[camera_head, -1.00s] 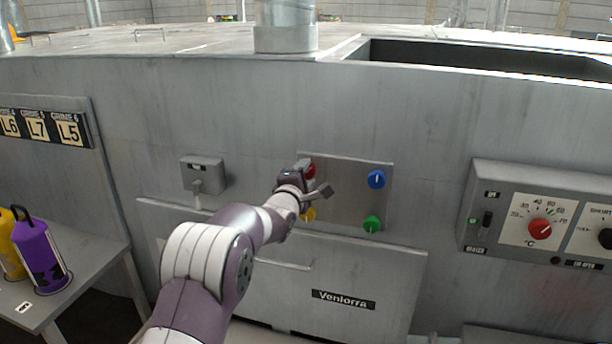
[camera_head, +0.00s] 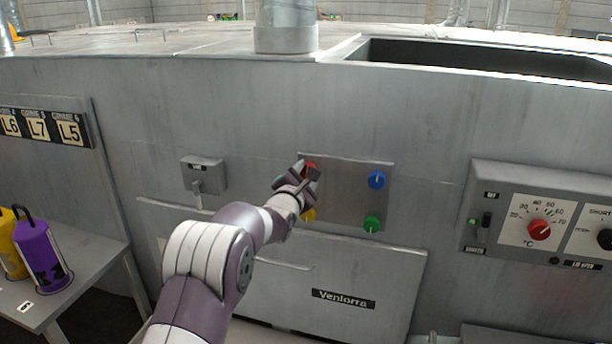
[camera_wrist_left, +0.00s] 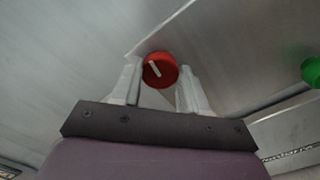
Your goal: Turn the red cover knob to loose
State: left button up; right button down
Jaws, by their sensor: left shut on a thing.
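The red cover knob (camera_wrist_left: 159,69) sits on the machine's front panel, with a white pointer line across its face. In the head view only a bit of the red knob (camera_head: 310,168) shows past my gripper. My left gripper (camera_head: 308,174) is at the panel's upper left corner. In the left wrist view its two pale fingers (camera_wrist_left: 160,88) stand on both sides of the knob and are shut on it. The pointer slants from upper left to lower right in that view. My right gripper is in neither view.
On the same panel (camera_head: 345,205) are a blue knob (camera_head: 377,180), a green knob (camera_head: 372,224) and a partly hidden yellow knob (camera_head: 309,214). A lever box (camera_head: 203,175) is to the left. A temperature panel (camera_head: 515,220) is to the right.

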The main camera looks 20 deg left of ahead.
pick_arm(q)
jog(key=shift+f, duration=0.5)
jog(key=o, duration=1)
jog(key=shift+s+a, duration=0.1)
jog(key=shift+o, duration=0.3)
jog(key=shift+a+r, duration=0.1)
jog(key=shift+r, duration=0.15)
jog(key=shift+s, duration=0.15)
jog(key=s+b, duration=0.4)
jog(key=s, duration=0.8)
jog(key=shift+s+a, duration=0.2)
jog(key=shift+s, duration=0.05)
